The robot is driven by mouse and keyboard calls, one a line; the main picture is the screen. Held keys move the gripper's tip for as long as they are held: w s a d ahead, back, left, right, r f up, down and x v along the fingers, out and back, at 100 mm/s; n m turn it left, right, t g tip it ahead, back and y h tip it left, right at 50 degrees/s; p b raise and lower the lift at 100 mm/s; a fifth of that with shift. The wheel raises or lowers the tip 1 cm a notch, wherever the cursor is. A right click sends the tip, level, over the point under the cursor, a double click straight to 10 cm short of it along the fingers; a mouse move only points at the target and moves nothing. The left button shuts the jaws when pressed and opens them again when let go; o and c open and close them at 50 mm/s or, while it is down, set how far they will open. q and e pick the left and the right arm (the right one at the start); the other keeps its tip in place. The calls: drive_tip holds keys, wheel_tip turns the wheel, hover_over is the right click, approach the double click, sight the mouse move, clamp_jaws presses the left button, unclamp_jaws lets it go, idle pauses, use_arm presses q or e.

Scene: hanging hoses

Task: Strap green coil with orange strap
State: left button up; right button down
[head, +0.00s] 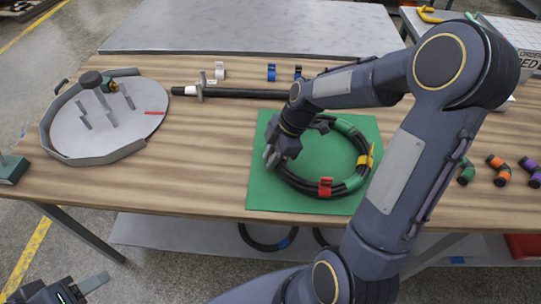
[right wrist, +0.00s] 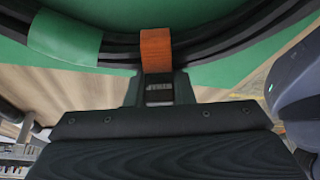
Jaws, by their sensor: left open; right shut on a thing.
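The coil (head: 349,184) is a black hose ring with green bands, lying on a green mat (head: 262,192). A red strap (head: 325,187) is around its front and a yellow strap (head: 366,160) is at its right. My right gripper (head: 274,158) is at the coil's left side, shut on the orange strap. In the right wrist view the orange strap (right wrist: 155,48) lies across the black hose (right wrist: 205,47), just beyond my right gripper (right wrist: 158,88). Whether it closes around the hose is hidden. My left gripper (head: 82,290) is open, low at the bottom left, away from the table.
A round tray (head: 60,142) with pegs stands at the table's left. A black rod (head: 240,93) lies behind the mat, with small clips beyond. Short green, orange and purple pieces (head: 497,170) lie at the right. My right arm covers much of the right side.

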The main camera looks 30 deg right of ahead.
drive_tip(key=shift+s+d+f, duration=0.35)
drive_tip(key=shift+d+f, duration=0.15)
drive_tip(key=shift+f, duration=0.2)
drive_tip(key=c, duration=1.3)
unclamp_jaws()
drive_tip(key=shift+o, duration=0.7)
drive_tip(key=shift+w+d+r, duration=0.1)
drive_tip(key=shift+r, duration=0.15)
drive_tip(key=v, duration=0.4)
drive_tip(key=a+v, duration=0.1)
drive_tip(key=v, duration=0.2)
drive_tip(key=shift+w+r+p, duration=0.15)
drive_tip(key=shift+w+p, duration=0.1)
drive_tip(key=shift+p, duration=0.05)
drive_tip(key=shift+r, duration=0.6)
drive_tip(key=s+a+r+m+t+p, duration=0.2)
drive_tip(key=s+r+m, duration=0.1)
drive_tip(key=s+m, duration=0.5)
drive_tip(key=s+a+r+m+t+p, duration=0.2)
drive_tip(key=s+a+r+m, duration=0.1)
drive_tip(key=s+m, duration=0.5)
drive_tip(key=shift+s+r+m+h, duration=0.3)
drive_tip(key=shift+r+m, duration=0.3)
drive_tip(key=shift+r, duration=0.15)
